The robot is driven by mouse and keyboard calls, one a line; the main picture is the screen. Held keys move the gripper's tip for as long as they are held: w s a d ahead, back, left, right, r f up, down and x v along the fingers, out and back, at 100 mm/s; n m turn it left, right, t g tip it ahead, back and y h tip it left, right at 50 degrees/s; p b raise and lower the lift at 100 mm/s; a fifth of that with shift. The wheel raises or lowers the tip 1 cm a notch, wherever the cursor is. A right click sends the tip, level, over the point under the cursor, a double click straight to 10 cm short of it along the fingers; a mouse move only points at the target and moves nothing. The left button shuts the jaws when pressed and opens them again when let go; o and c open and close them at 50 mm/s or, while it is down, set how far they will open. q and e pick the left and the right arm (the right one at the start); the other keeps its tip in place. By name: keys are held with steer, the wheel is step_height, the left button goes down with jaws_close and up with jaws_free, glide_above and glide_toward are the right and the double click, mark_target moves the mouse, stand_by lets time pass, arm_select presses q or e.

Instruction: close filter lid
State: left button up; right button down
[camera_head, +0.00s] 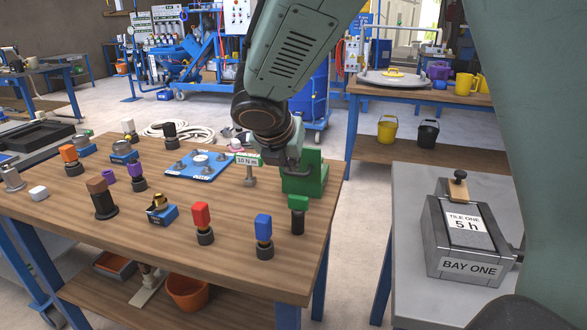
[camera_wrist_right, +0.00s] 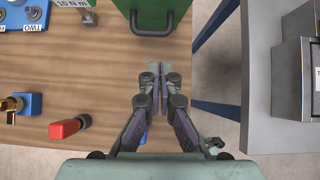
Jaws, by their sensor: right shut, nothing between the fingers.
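A green block (camera_head: 304,180) stands at the right edge of the wooden table. In the right wrist view the green block (camera_wrist_right: 158,8) shows a dark bar handle along its near edge. No part is labelled as a filter, and I cannot tell whether this block is the filter lid. My right gripper (camera_wrist_right: 158,88) is shut and empty, its fingertips just short of the handle with a small gap. In the head view my right gripper (camera_head: 290,156) is beside the block, partly hidden by my wrist. My left gripper is not in view.
The wooden table (camera_head: 130,225) holds several colored-handled fittings, including a red one (camera_head: 202,220) and a blue one (camera_head: 264,235). A blue plate (camera_head: 198,172) and a 10 N m sign (camera_head: 247,160) are near the block. A grey BAY ONE box (camera_head: 468,250) stands right, past a floor gap.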

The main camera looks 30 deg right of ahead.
steer(key=b+x, duration=0.3)
steer(key=x, duration=0.6)
steer(key=shift+s, duration=0.1)
